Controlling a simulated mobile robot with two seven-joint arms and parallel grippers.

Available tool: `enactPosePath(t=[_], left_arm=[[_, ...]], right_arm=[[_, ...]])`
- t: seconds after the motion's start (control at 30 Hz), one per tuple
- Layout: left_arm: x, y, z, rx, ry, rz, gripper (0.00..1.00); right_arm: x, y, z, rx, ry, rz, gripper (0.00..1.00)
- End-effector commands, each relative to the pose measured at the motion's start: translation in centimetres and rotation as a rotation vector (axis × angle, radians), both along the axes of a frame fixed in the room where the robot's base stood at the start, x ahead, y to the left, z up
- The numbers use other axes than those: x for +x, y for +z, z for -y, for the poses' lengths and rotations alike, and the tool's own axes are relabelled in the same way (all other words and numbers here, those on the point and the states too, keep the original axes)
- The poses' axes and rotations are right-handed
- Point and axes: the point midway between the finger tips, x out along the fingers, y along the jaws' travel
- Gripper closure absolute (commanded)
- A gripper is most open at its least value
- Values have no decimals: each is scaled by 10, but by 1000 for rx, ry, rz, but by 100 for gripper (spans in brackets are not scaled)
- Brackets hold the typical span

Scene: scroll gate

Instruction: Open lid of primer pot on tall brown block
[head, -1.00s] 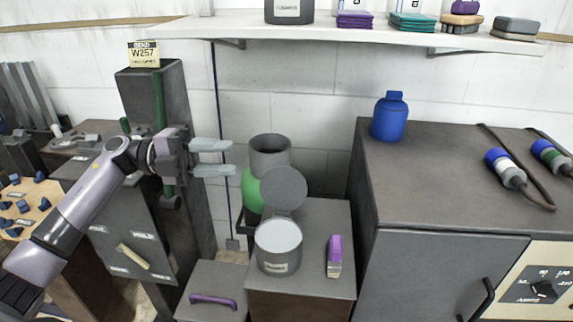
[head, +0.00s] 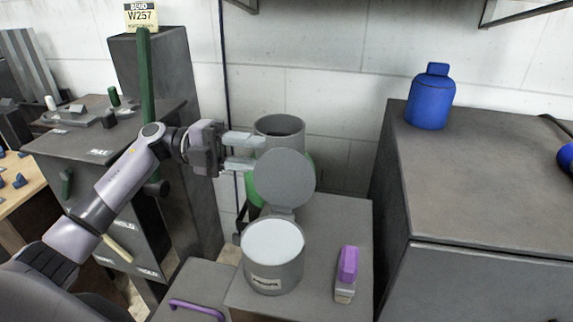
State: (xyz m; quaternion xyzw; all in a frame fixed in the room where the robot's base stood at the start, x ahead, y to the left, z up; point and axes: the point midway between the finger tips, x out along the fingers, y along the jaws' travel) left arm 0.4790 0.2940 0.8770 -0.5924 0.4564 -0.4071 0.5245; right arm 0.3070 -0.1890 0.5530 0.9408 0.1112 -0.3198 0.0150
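The primer pot (head: 268,278) is a grey can with a label, standing on the brownish-grey block (head: 330,222). Its round grey lid (head: 285,178) stands raised at the back of the pot on a hinge, so the pale surface inside the pot shows. My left gripper (head: 250,151) is open and empty, its two fingers apart and pointing right. Its fingertips are beside the upper left edge of the lid; whether they touch it I cannot tell. My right gripper is not in view.
A purple-handled brush (head: 347,273) lies right of the pot. A green cylinder with a grey collar (head: 280,125) stands behind the lid. A blue bottle (head: 430,97) stands on the grey cabinet (head: 480,185) at right. A lower box with a purple handle (head: 197,309) is at front left.

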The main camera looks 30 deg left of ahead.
Motion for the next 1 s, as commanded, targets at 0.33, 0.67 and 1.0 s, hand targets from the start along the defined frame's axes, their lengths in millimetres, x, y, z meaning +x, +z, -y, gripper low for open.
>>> enactPosePath(t=[0.33, 0.67, 1.0], left_arm=[[12, 2, 50, -3, -4, 3, 62], [16, 2, 64, -1, -1, 1, 62], [16, 1, 64, 1, -1, 0, 100]], right_arm=[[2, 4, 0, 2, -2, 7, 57], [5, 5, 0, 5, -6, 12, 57], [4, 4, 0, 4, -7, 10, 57]])
